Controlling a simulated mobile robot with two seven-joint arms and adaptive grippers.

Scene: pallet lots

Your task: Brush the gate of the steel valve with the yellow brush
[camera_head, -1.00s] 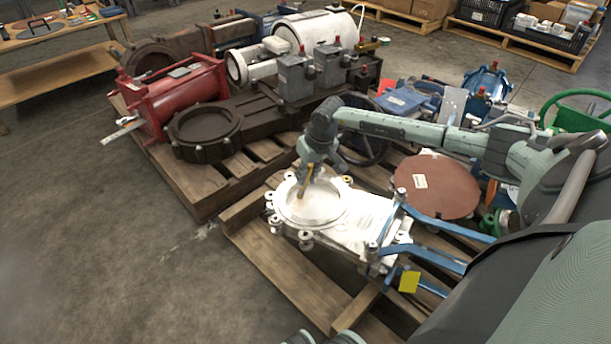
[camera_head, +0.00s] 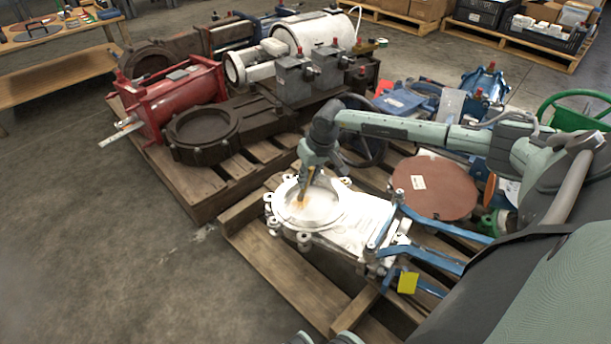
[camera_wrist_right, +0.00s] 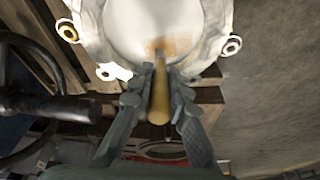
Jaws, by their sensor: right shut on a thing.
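The steel valve (camera_head: 352,224) lies flat on a wooden pallet, its pale round gate (camera_head: 318,209) facing up. The gate also shows at the top of the right wrist view (camera_wrist_right: 140,22). My right gripper (camera_head: 306,172) is over the gate, pointing down, shut on the yellow brush (camera_wrist_right: 159,98). In the right wrist view the brush handle runs between the fingers (camera_wrist_right: 160,82), and its far end meets an orange-brown patch (camera_wrist_right: 168,46) on the gate. Whether the bristles press on the surface is hard to tell.
A brown round disc (camera_head: 436,188) lies right of the valve. Blue bars (camera_head: 432,257) and a yellow tag (camera_head: 407,283) are at its near right end. A dark flanged valve (camera_head: 203,133) and a red cylinder (camera_head: 170,98) stand behind left. The floor at left is clear.

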